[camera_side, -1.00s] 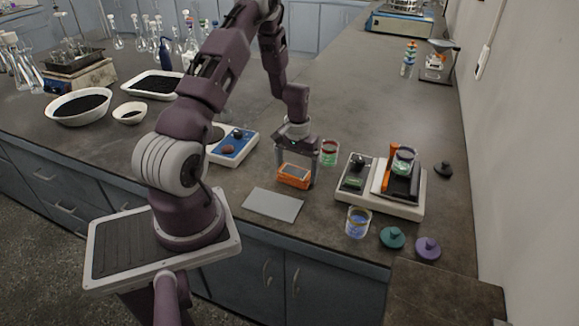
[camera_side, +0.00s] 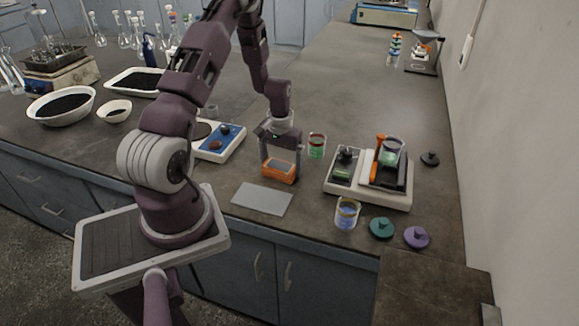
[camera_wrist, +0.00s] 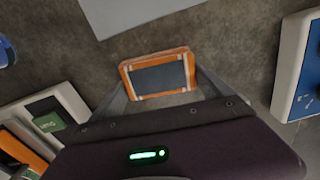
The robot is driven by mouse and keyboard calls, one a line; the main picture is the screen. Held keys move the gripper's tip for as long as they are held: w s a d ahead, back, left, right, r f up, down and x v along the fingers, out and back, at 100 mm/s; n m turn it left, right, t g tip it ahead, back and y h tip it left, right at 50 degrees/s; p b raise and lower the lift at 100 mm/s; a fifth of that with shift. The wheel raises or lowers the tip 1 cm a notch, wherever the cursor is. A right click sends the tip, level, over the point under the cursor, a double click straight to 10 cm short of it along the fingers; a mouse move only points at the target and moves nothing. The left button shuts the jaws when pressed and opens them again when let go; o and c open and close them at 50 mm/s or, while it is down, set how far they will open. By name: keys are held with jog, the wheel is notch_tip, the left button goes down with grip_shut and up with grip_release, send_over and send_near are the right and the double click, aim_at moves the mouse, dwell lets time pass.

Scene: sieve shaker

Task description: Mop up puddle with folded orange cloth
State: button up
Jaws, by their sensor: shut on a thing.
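My gripper (camera_side: 279,168) is shut on a small orange rectangular thing, seemingly the folded orange cloth (camera_side: 278,177). Its face has a dark grey-blue panel with pale strips near its ends. In the wrist view the cloth (camera_wrist: 158,76) sits between my two fingers (camera_wrist: 160,84). My gripper points down, close over the bench, behind a flat grey sheet (camera_side: 262,199). I cannot tell whether the cloth touches the bench. No puddle can be made out clearly in either view; the cloth and fingers hide the spot beneath them.
A glass jar with red and green (camera_side: 317,146) stands just right of my gripper. A white balance (camera_side: 368,202), a blue-filled jar (camera_side: 346,214) and teal (camera_side: 381,228) and purple (camera_side: 416,237) lids are further right. A blue-topped device (camera_side: 217,143) is at left.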

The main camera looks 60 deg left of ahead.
aim_at(270, 159)
jog(key=s+a, duration=0.2)
jog(key=shift+s+a, duration=0.1)
jog(key=shift+a, duration=0.3)
jog(key=shift+a+r, duration=0.1)
jog(key=shift+r, duration=4)
